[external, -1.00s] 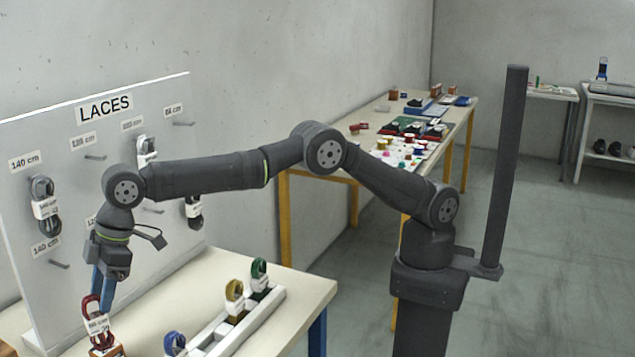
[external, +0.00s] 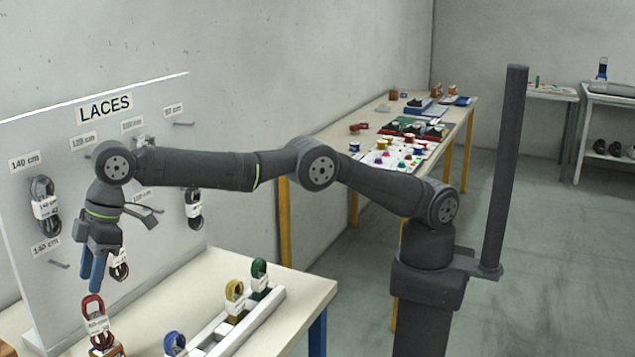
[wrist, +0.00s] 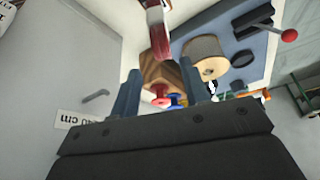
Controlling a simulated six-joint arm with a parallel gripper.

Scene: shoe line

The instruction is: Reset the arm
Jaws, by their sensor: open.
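My gripper (external: 93,272) hangs pointing down in front of the laces board (external: 60,130), its two blue fingers apart with nothing between them. The bundle appears clear of the fingertips. In the wrist view the red bundle (wrist: 158,32) and the wooden block (wrist: 160,75) show beyond the open fingers (wrist: 160,95).
Dark lace bundles (external: 45,205) hang on board pegs beside my arm. A white rack (external: 235,325) holds green and yellow bundles, with a blue bundle (external: 174,343) near its front end. A long table (external: 455,120) with small items stands behind.

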